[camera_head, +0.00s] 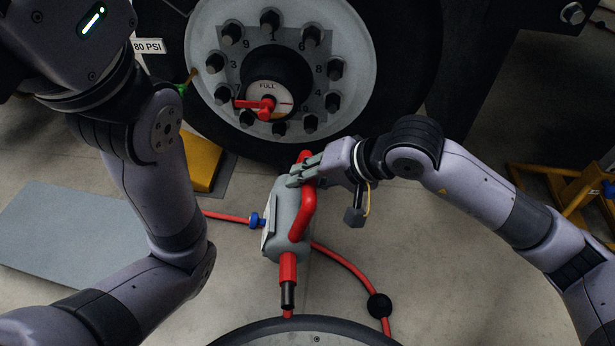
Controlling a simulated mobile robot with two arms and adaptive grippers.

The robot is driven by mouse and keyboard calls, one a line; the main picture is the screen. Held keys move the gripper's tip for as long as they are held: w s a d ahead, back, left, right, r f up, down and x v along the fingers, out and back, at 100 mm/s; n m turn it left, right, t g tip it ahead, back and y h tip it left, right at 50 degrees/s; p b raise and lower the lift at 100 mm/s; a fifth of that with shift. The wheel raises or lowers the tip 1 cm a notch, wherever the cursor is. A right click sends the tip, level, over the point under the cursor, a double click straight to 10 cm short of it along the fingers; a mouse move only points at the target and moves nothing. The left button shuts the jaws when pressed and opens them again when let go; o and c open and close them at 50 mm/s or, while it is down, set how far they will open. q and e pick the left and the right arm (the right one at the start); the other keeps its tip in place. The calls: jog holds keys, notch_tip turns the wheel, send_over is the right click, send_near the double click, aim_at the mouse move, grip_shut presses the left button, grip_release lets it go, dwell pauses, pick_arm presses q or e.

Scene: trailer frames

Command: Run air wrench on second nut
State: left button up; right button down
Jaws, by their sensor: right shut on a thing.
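The air wrench (284,208), a grey body with a red tube handle and a black-tipped red end, is low in the middle of the head view. My right gripper (306,172) is shut on its red handle near the top. The black-tipped end points down toward me, away from the wheel. The wheel (204,40) stands above it, with a ring of dark nuts (333,101) and printed numbers. Which nut is the second I cannot tell. My left arm rises on the left; its gripper fingers are out of view.
A red hose (352,268) with a black ball (379,305) curves right of the wrench. A blue coupling (256,220) joins it at left. A hub dial (281,92) reads "FULL". A yellow block (203,160), grey mat (70,235) and yellow stand (565,190) are on the floor.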

notch_tip(320, 180, up, 7)
jog(key=a+p, duration=0.2)
jog(key=p, duration=0.1)
jog(key=shift+a, duration=0.4)
dwell(3.4)
